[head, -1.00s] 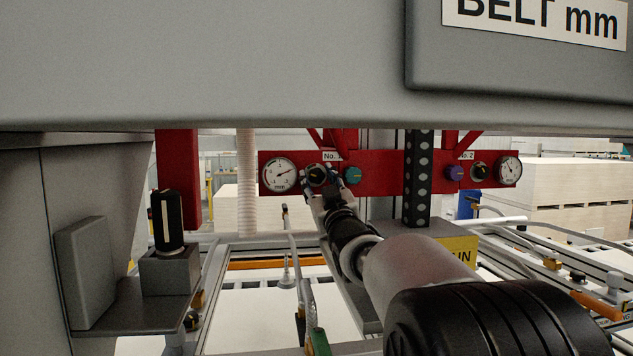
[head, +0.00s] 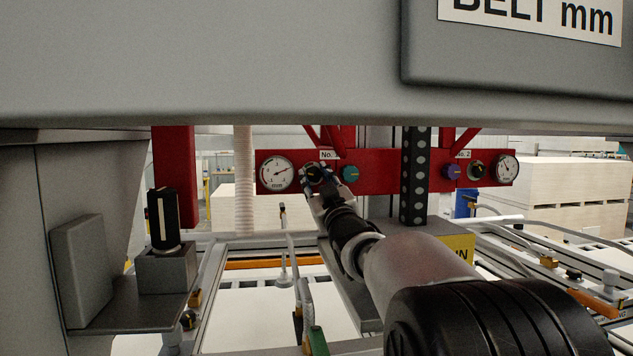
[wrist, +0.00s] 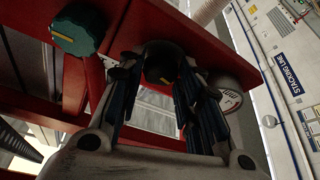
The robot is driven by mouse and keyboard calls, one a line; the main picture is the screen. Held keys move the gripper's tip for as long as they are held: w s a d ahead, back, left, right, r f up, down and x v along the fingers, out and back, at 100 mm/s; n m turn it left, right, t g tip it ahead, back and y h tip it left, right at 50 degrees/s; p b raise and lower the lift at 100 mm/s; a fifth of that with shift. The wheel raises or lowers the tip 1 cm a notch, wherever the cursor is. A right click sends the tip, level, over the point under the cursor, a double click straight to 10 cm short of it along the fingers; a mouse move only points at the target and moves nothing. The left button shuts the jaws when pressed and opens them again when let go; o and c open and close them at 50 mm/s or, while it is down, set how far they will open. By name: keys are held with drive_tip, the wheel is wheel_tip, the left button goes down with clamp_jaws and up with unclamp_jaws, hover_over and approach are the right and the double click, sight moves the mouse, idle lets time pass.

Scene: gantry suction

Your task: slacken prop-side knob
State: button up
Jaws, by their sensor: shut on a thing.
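A red crossbar (head: 400,188) carries the knobs and gauges. A black knob with a yellow mark (wrist: 160,66) sits between a round white gauge (head: 276,172) and a teal knob (head: 349,173), near the "No. 1" label. My gripper (head: 318,177) is at this black knob and largely covers it in the head view. In the wrist view my gripper's fingers (wrist: 160,85) are on both sides of the knob, shut on it. The teal knob (wrist: 78,28) is free beside them. No visible label says which knob is prop-side.
Near "No. 2" are a purple knob (head: 452,172), a black knob (head: 477,170) and another gauge (head: 507,168). A grey beam (head: 220,65) crosses above my arm.

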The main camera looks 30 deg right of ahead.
drive_tip(key=n+y, duration=0.1)
drive_tip(key=n, duration=0.2)
drive_tip(key=shift+d+n+y, duration=0.15)
drive_tip(key=shift+n+y, duration=0.25)
drive_tip(key=shift+d+r+n+g+y+p, duration=0.1)
drive_tip(key=shift+n+g+y+p, duration=0.25)
drive_tip(key=shift+n, duration=0.65)
drive_tip(key=shift+r+n+g+y+p, duration=0.15)
drive_tip(key=shift+n+y+p, duration=0.4)
drive_tip(key=shift+n, duration=0.45)
drive_tip(key=shift+f, duration=0.15)
drive_tip(key=o, duration=0.8)
drive_tip(key=shift+c, duration=0.2)
drive_tip(key=shift+s, duration=0.1)
drive_tip(key=v, duration=1.2)
